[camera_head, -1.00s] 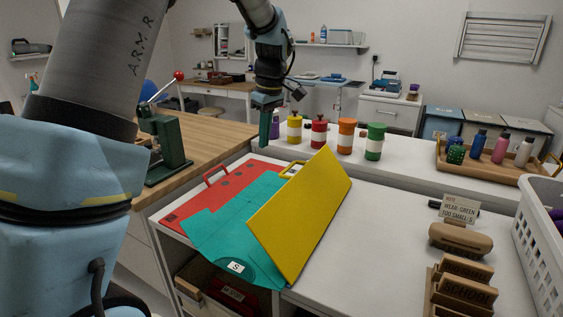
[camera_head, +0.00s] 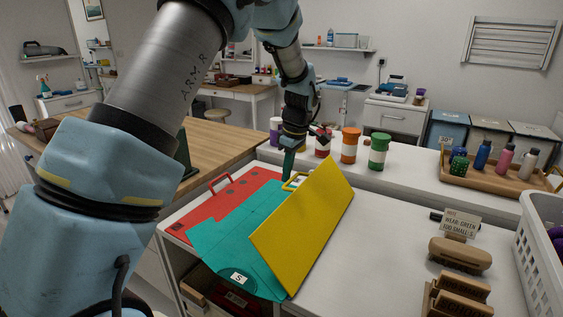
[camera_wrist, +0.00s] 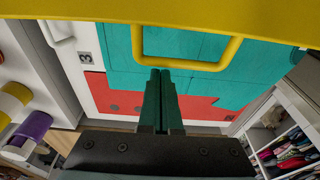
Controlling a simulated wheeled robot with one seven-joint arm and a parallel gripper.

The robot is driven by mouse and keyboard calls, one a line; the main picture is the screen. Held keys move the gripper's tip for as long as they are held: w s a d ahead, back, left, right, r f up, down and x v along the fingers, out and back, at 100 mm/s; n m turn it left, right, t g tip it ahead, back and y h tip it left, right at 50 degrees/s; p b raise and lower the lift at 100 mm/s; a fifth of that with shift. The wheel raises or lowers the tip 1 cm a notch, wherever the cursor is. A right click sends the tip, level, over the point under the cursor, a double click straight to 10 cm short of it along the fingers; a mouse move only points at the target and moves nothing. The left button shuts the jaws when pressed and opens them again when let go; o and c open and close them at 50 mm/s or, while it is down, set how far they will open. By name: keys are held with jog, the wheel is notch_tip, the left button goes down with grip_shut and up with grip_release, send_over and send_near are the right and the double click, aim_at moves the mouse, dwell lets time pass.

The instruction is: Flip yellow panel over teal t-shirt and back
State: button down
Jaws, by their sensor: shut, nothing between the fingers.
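The yellow panel (camera_head: 305,225) stands tilted up along the right side of the teal t-shirt (camera_head: 232,232), which lies flat on the folding board with an "S" tag at its near end. The panel also fills the top edge of the wrist view (camera_wrist: 160,10), and its yellow loop handle (camera_wrist: 190,62) hangs below that edge. My gripper (camera_head: 288,172) is at the far end of the panel, close to the handle. In the wrist view my gripper (camera_wrist: 160,75) has its green fingers together and empty, with their tips at the handle's bar; I cannot tell if they touch it.
The red panel (camera_head: 200,210) with its own handle lies flat at the left, partly under the shirt. Several coloured jars (camera_head: 378,150) stand behind. A sign (camera_head: 460,222), wooden blocks (camera_head: 460,255) and a white basket (camera_head: 540,245) are at the right. The white counter between is clear.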

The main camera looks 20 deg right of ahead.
jog(key=shift+s+d+r, duration=0.25)
jog(key=shift+s+d, duration=0.05)
jog(key=shift+s, duration=0.1)
